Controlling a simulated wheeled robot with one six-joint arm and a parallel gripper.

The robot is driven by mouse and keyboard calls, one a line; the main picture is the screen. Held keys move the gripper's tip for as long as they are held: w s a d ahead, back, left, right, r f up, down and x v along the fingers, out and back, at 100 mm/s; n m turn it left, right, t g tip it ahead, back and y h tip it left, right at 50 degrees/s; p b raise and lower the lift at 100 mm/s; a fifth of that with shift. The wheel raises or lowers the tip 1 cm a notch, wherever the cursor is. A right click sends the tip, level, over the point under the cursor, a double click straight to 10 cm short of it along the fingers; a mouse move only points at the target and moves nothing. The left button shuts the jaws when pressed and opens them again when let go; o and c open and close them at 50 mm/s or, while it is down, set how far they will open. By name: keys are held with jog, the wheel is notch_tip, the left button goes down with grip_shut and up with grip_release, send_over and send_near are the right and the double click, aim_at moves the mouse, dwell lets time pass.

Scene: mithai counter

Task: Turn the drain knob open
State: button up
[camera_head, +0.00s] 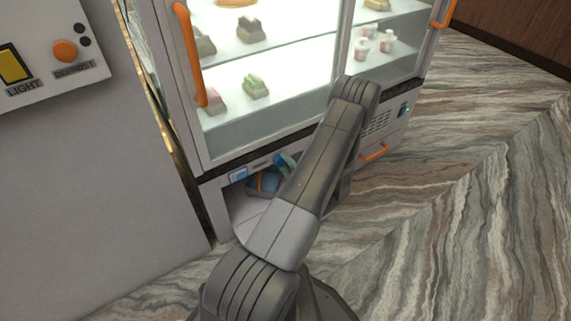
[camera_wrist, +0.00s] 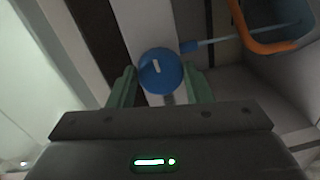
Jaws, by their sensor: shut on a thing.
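The drain knob (camera_wrist: 160,71) is a round blue knob with a white mark, in the middle of the wrist view. The mark runs nearly up and down in that view. My gripper (camera_wrist: 161,84) has its two green fingers on either side of the knob, shut on it. In the head view my gripper (camera_head: 285,161) is at the lower front of the display cabinet, partly hidden by my arm, and a bit of the blue knob (camera_head: 278,159) shows beside it.
In the wrist view this container (camera_wrist: 290,22) is at the upper right. The glass display case (camera_head: 265,110) above holds sweets. An orange handle (camera_head: 374,151) sits lower right; marbled floor (camera_head: 470,180) is clear.

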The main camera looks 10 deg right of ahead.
jog(key=shift+m, duration=0.3)
dwell(0.4)
jog(key=o, duration=1)
jog(key=p+v, duration=0.2)
jog(key=v, duration=1.2)
jog(key=shift+p, duration=0.4)
jog(key=shift+w, duration=0.1)
jog(key=b+x, duration=0.2)
jog(key=x, duration=1.2)
jog(key=shift+b, duration=0.4)
